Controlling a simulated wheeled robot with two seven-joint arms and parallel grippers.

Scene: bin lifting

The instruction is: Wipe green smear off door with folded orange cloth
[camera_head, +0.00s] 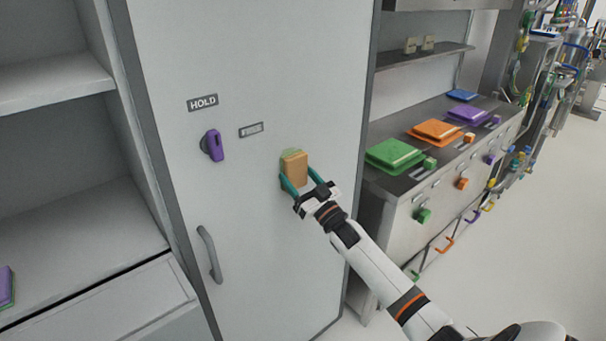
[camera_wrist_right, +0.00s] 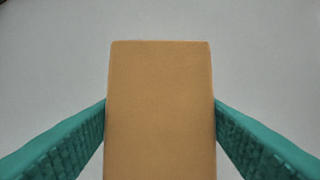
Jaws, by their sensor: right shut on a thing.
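My right gripper (camera_head: 301,182) is shut on the folded orange cloth (camera_head: 294,169), a tan-orange block held against or just in front of the grey door (camera_head: 250,60); I cannot tell if it touches. The green smear (camera_head: 291,153) shows as a pale green patch just above the cloth's top edge; the rest of it is hidden behind the cloth. In the right wrist view, the cloth (camera_wrist_right: 160,110) fills the middle between the two teal fingers, with plain grey door behind it. My left gripper is not in view.
The door has a HOLD label (camera_head: 202,102), a purple knob (camera_head: 213,145), a small label plate (camera_head: 251,130) and a bar handle (camera_head: 209,254). Open shelves (camera_head: 60,85) are at left. A counter (camera_head: 400,177) with green, orange and purple pads is at right. Floor is clear at lower right.

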